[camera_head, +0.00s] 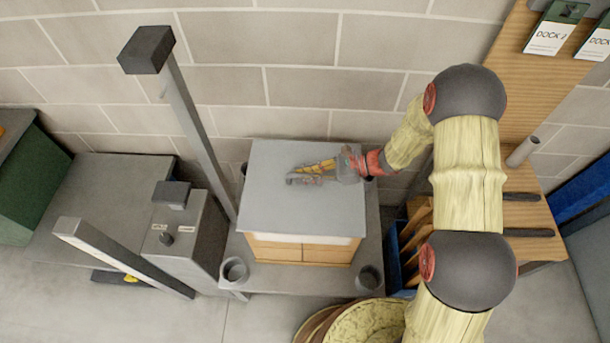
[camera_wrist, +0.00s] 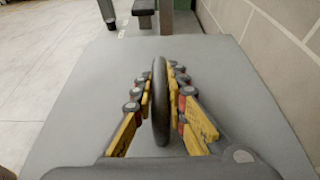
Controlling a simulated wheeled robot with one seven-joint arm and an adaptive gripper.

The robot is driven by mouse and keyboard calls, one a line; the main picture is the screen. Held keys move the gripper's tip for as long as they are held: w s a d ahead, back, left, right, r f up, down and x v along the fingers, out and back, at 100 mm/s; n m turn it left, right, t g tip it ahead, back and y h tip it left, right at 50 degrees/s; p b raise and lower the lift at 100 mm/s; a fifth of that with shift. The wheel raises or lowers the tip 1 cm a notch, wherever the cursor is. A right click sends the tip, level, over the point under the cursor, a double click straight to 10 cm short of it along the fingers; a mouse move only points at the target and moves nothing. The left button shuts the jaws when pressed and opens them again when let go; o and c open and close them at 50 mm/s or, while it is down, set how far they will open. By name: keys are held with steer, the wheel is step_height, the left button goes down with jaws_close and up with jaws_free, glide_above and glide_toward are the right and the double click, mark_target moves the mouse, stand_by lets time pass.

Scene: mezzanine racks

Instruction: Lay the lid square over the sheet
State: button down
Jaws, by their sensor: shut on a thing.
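The lid (camera_head: 300,215) is a flat grey square panel lying over a wooden box (camera_head: 300,250) in the head view. It fills much of the wrist view (camera_wrist: 85,105). A thin white layer shows between the lid's front edge and the box; I cannot tell if this is the sheet. My gripper (camera_head: 296,180) is over the lid's upper middle. In the wrist view its yellow and black fingers (camera_wrist: 160,95) are shut on the lid's dark upright handle (camera_wrist: 160,110). From above, the lid looks roughly in line with the box. Its far edges over the box are hidden.
A grey post (camera_head: 180,115) rises left of the lid, beside a grey control box (camera_head: 185,235). Grey cups (camera_head: 235,270) stand at the platform's front corners. A block wall (camera_head: 290,90) is close behind. A blue bin (camera_head: 395,245) with boards stands at right.

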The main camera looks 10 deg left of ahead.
steer(key=c, duration=1.8)
jaws_free()
steer(key=shift+r, duration=0.1)
steer(key=p+v, duration=0.2)
steer(key=v, duration=1)
steer(key=shift+p, duration=0.4)
steer(key=s+d+r+n+h, duration=0.25)
steer(key=s+r+n, duration=0.25)
steer(key=r, duration=0.3)
steer(key=s+d+r+n+h, duration=0.1)
steer(key=s+r+n+h, duration=0.3)
steer(key=s+r, duration=0.3)
steer(key=s+d+r+n+t+h, duration=0.6)
steer(key=s+d+r, duration=0.4)
steer(key=r, duration=0.3)
steer(key=shift+s+d+n+h, duration=0.4)
steer(key=shift+s+n, duration=0.35)
steer(key=shift+n, duration=0.45)
